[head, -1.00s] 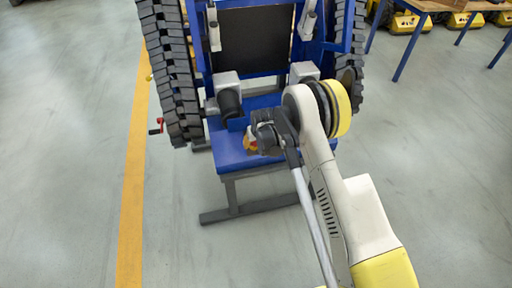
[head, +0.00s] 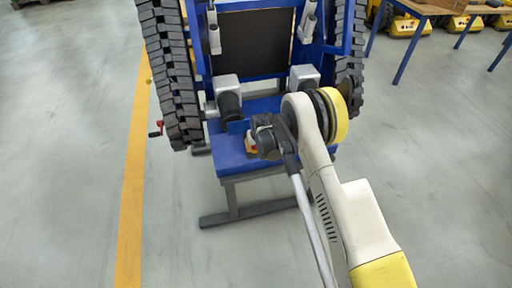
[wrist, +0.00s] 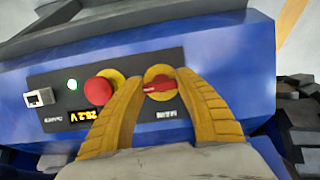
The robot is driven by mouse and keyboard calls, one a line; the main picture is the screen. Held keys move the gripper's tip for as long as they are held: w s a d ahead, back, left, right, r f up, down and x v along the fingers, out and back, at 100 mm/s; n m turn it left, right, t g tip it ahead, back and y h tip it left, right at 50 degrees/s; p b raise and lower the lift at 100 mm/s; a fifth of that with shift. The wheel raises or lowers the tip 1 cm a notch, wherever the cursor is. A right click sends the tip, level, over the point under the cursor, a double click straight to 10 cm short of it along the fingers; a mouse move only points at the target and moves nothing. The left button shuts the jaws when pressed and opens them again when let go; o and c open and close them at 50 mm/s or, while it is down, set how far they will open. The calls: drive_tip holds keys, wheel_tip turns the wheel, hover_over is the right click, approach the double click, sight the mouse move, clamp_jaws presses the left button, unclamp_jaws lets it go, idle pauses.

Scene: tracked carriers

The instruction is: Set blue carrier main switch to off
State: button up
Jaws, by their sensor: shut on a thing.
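The blue carrier (head: 231,158) stands ahead of me on a grey stand. In the wrist view its blue panel (wrist: 228,62) carries a dark control plate. The main switch (wrist: 158,84) is a red handle on a round yellow base, lying roughly horizontal in that picture. My gripper (wrist: 161,78) has its two yellow fingers on either side of the switch and is shut on it. In the head view my gripper (head: 257,143) is at the carrier's front end, and a small red and yellow patch shows beside it. The fingers partly cover the plate.
Black tracks (head: 170,75) flank the carrier. The floor in front is clear.

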drive_tip(key=shift+n, duration=0.3)
drive_tip(key=n+h, duration=0.1)
drive_tip(key=n, duration=0.2)
drive_tip(key=shift+n+t, duration=0.3)
drive_tip(key=n+t+h, duration=0.1)
drive_tip(key=n, duration=0.3)
drive_tip(key=n+t, duration=0.1)
drive_tip(key=n, duration=0.3)
drive_tip(key=shift+h, duration=0.4)
drive_tip(key=shift+n+t, duration=0.6)
drive_tip(key=shift+n, duration=1.4)
drive_tip(key=shift+w, duration=0.1)
drive_tip(key=o, duration=1.2)
